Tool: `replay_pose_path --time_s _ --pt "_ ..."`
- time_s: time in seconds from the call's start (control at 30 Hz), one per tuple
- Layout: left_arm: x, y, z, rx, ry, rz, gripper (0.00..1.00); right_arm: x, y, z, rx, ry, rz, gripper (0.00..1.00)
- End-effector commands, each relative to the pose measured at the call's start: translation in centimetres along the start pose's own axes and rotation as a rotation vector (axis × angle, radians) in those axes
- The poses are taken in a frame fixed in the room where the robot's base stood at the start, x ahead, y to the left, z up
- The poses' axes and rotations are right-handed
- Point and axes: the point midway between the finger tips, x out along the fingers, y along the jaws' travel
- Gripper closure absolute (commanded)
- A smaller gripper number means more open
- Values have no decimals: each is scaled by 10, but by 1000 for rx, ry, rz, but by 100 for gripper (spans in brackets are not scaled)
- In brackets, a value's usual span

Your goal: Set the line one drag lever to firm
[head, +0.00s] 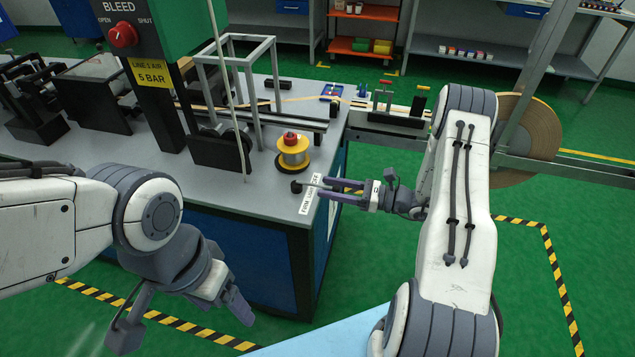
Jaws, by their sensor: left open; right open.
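A small black pivot or knob with a thin pale rod (297,187), which looks like the drag lever, sits at the bench's front right corner. A white label (310,195) beside it carries small lettering, partly readable as "FIRM", and is partly covered by my fingers. My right gripper (326,187) is open at the bench edge, its fingers pointing left at the lever. The rod seems to run between the fingers; I cannot tell whether they touch it. My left gripper (238,303) is open and empty, low in front of the bench.
A spool with yellow flanges and a red top (291,150) stands behind the lever. A large brown tape roll (535,140) is at right.

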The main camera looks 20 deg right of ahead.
Motion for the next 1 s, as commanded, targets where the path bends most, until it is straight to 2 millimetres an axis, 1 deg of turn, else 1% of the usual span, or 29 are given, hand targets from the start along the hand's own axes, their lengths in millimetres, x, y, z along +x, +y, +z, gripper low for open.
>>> replay_pose_path --time_s 0.03,0.2,0.33,0.57,0.67,0.7,0.73,1.0 --pt "-4 0 0 0 0 0 24 10 2 1 2 1 5 46" --pt "-7 0 0 0 0 0 24 28 1 0 1 2 3 46" --pt "-7 0 0 0 0 0 24 34 1 0 0 2 2 46" --pt "-7 0 0 0 0 0 24 34 1 -1 0 2 2 46" --pt "-7 0 0 0 0 0 24 34 1 -1 0 2 3 80" --pt "-7 0 0 0 0 0 24 34 1 -1 0 2 3 95" --pt "-7 0 0 0 0 0 24 34 1 -1 0 2 3 100" --pt "-7 0 0 0 0 0 24 34 1 0 0 2 3 100"
